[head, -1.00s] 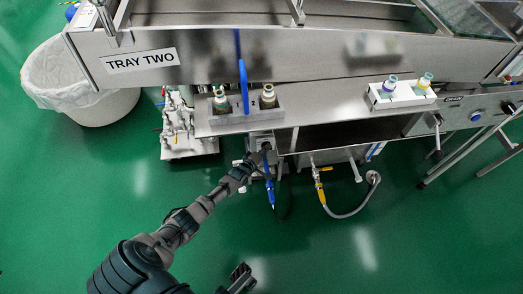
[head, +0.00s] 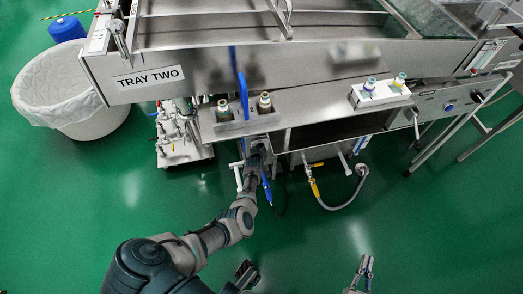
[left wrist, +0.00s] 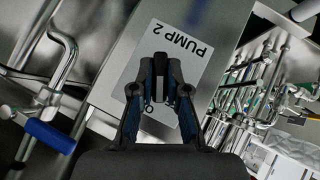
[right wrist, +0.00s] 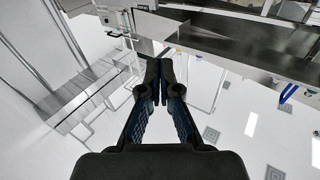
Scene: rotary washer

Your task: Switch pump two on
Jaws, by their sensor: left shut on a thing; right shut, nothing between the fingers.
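In the left wrist view a grey metal box (left wrist: 112,88) carries a white label reading PUMP 2 (left wrist: 186,44). A dark switch handle (left wrist: 161,88) on the box sits between the fingers of my left gripper (left wrist: 161,68), which is shut on it. The fingers hide much of the handle, so its setting cannot be told. In the head view my left gripper (head: 257,148) is under the front edge of the shelf, and the box is mostly hidden there. My right gripper (head: 366,268) is shut and empty over the floor; it also shows in the right wrist view (right wrist: 159,70).
The steel washer with its TRAY TWO sign (head: 142,77) stands above. A shelf (head: 300,133) overhangs my left gripper. A yellow valve with a hose (head: 314,186) hangs to its right. A white bin (head: 75,95) stands at the left. The green floor in front is free.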

